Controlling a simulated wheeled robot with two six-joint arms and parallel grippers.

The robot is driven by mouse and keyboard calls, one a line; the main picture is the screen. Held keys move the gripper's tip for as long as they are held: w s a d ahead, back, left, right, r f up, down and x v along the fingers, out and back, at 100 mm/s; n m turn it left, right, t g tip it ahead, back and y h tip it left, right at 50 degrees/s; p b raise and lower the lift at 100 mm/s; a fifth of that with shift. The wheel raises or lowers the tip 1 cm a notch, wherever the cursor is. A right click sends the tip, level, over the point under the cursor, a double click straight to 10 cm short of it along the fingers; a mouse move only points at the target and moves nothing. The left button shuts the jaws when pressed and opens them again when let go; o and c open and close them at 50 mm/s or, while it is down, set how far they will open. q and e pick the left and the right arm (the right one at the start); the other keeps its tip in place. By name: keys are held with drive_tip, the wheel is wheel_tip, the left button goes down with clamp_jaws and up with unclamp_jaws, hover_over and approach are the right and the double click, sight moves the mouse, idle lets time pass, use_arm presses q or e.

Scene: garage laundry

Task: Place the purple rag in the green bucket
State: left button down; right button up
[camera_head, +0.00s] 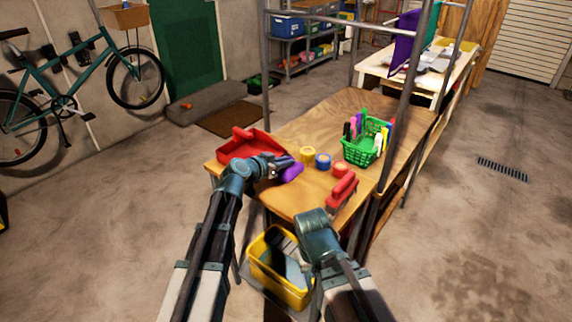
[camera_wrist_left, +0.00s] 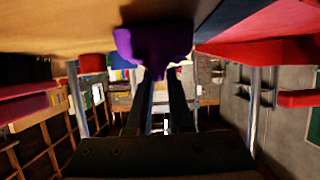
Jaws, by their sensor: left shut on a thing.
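The purple rag (camera_head: 291,173) is at the tip of my left gripper (camera_head: 283,166), above or on the near part of the wooden table. In the left wrist view the rag (camera_wrist_left: 152,46) is bunched at the two fingertips, which are shut on it. Whether it touches the table is unclear. A green basket (camera_head: 361,155) with bottles and other coloured items stands on the table to the right of the rag, apart from it. It is the only green bucket-like container I make out. My right gripper (camera_head: 322,248) is low at the table's near edge; its fingers cannot be made out.
A yellow bin (camera_head: 268,268) is below the table edge. Metal posts (camera_head: 404,75) rise around the table.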

use_arm(q)
drive_tip(key=shift+f, duration=0.1)
drive_tip(key=shift+f, duration=0.15)
drive_tip(key=c, duration=0.8)
unclamp_jaws()
